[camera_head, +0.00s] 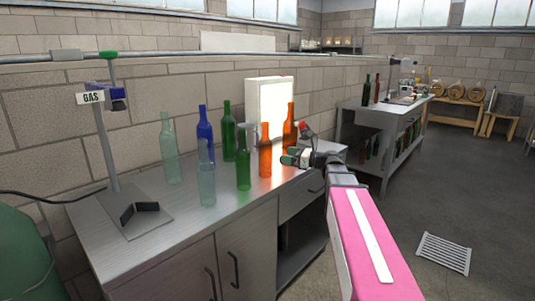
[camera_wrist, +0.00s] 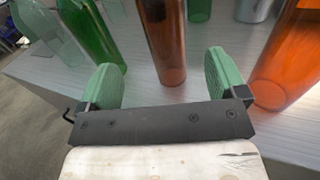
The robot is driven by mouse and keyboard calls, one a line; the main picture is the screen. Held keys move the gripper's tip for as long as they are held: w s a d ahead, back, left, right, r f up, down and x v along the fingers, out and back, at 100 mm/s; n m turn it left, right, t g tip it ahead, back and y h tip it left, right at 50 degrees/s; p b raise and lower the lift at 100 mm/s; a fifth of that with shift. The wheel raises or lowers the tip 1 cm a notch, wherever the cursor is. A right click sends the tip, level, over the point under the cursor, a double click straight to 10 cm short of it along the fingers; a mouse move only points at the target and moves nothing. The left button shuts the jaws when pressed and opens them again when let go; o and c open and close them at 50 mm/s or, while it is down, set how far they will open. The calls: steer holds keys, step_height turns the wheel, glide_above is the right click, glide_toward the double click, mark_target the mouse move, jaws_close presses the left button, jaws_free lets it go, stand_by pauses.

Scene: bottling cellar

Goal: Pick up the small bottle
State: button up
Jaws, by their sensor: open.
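Several bottles stand upright on a metal counter (camera_head: 150,232), and I cannot tell for sure which is the small bottle. An orange-brown bottle (camera_head: 265,155) stands just left of my gripper (camera_head: 296,157) in the head view; another orange bottle (camera_head: 289,130) stands behind it. In the wrist view, my gripper (camera_wrist: 166,80) has its green fingers wide apart, with nothing held. A brown bottle (camera_wrist: 165,38) stands beyond the gap between them. An orange bottle (camera_wrist: 290,65) is close by the right finger, and a green bottle (camera_wrist: 90,38) is by the left finger.
A green bottle (camera_head: 243,160), a blue bottle (camera_head: 205,128) and clear bottles (camera_head: 170,150) stand further left. A gas stand (camera_head: 107,150) is at the counter's left. A lit white panel (camera_head: 270,95) stands against the wall. Open floor lies to the right.

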mark_target(265, 129)
steer(key=x, duration=0.5)
steer(key=shift+w+x, duration=0.2)
steer(key=shift+x, duration=2.6)
steer(key=shift+d+f, duration=0.1)
steer(key=shift+d, duration=0.05)
steer(key=c, duration=1.2)
step_height(265, 129, up, 10)
steer(key=shift+r, duration=0.1)
